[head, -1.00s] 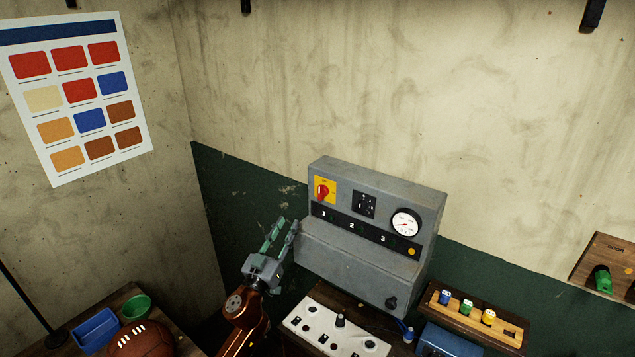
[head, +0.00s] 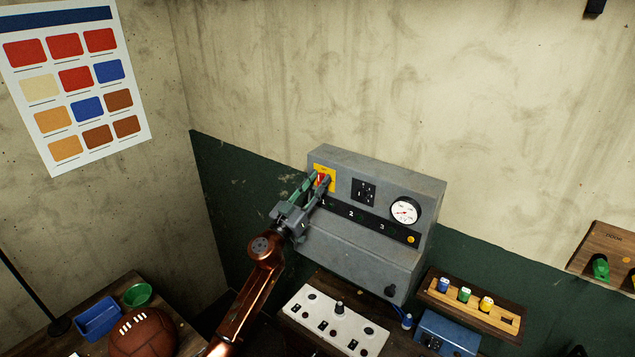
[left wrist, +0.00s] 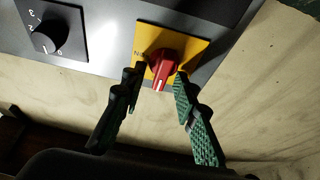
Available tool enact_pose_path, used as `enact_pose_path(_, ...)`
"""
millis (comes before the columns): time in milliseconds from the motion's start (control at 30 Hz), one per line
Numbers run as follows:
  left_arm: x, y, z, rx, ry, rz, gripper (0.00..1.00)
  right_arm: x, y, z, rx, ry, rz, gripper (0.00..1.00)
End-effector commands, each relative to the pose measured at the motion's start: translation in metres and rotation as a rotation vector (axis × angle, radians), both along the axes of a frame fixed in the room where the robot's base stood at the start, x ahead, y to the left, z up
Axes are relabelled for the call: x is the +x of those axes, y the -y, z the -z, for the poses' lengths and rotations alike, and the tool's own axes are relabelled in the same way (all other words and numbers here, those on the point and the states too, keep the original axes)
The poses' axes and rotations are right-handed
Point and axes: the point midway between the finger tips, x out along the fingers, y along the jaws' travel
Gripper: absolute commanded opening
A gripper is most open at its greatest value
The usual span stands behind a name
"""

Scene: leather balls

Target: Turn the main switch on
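The main switch is a red rotary knob (left wrist: 162,66) on a yellow plate (left wrist: 190,46), set at the upper left of the grey control box (head: 348,239). In the head view the red knob (head: 321,180) is partly hidden by my gripper. My left gripper (head: 319,180) is at the switch; in the left wrist view its two fingers (left wrist: 160,75) are spread, one on each side of the knob. A gap seems to remain between fingers and knob, though contact is hard to tell. My right gripper is not in view.
The box also carries a black dial (head: 363,192), a round gauge (head: 404,211) and a numbered strip. A white panel (head: 333,323) with knobs lies below. A rack (head: 470,303) with small coloured jars stands at right. A brown ball (head: 142,333) sits at lower left.

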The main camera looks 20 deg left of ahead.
Motion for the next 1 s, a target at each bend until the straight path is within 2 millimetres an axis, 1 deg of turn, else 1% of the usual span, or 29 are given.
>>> enact_pose_path(167, -0.0001, 0.0, 0.0001, 0.0, 0.0, 0.0, 0.28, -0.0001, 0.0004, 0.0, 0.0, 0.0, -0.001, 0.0)
enact_pose_path(567, -0.0003, -0.0001, 0.0003, 0.0, 0.0, 0.0, 0.0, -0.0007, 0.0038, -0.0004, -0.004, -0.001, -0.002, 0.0)
enact_pose_path(833, -0.0002, -0.0005, 0.0005, 0.021, 0.008, -0.001, 0.0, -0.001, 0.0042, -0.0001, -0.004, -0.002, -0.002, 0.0)
enact_pose_path(1000, -0.0003, -0.0001, 0.0007, 0.089, 0.031, 0.0, 0.0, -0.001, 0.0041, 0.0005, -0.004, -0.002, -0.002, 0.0)
